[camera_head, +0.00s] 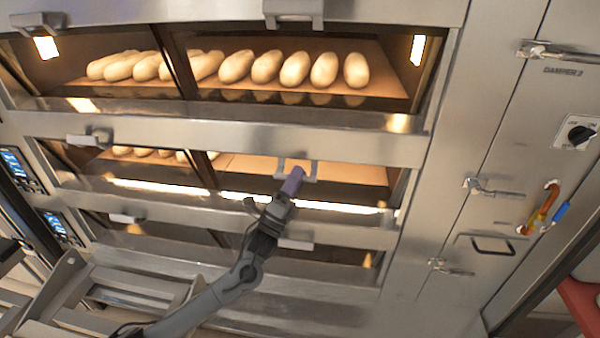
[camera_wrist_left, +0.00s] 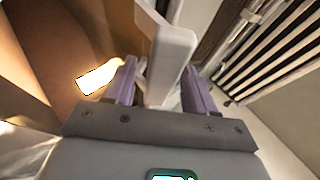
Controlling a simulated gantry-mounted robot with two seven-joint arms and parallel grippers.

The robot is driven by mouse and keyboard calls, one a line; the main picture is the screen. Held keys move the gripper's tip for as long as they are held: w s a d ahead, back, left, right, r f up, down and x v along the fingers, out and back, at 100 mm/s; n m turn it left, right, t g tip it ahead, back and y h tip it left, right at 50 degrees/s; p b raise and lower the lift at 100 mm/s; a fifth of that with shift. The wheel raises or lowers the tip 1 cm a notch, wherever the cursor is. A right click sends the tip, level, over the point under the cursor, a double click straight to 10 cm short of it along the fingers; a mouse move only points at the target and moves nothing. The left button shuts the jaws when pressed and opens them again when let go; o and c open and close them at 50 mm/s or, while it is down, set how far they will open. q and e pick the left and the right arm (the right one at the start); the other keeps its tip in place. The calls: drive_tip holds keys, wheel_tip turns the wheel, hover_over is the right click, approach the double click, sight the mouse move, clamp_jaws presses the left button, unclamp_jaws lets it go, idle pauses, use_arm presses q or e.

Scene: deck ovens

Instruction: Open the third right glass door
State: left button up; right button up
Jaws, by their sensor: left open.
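The deck oven has stacked glass doors, each with a pale bar handle. My left gripper (camera_head: 290,184) reaches up to the handle (camera_head: 311,170) of the right glass door (camera_head: 350,177) on the middle deck in view. In the left wrist view, the handle (camera_wrist_left: 174,55) stands between the two purple fingers of my left gripper (camera_wrist_left: 160,90), which are apart. I cannot tell whether either finger touches it. The fingers hide part of the handle in the head view. Whether more decks lie above the picture is not shown. My right gripper is not in view.
Above is a lit deck with several loaves (camera_head: 294,68) and its own handle (camera_head: 293,9). Below is another right door handle (camera_head: 297,244). Steel cabinet doors with latches (camera_head: 490,187) and a damper knob (camera_head: 580,134) stand to the right. Control screens (camera_head: 18,170) are at the left.

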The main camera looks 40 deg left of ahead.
use_arm(q)
drive_tip(key=shift+x, duration=0.9)
clamp_jaws()
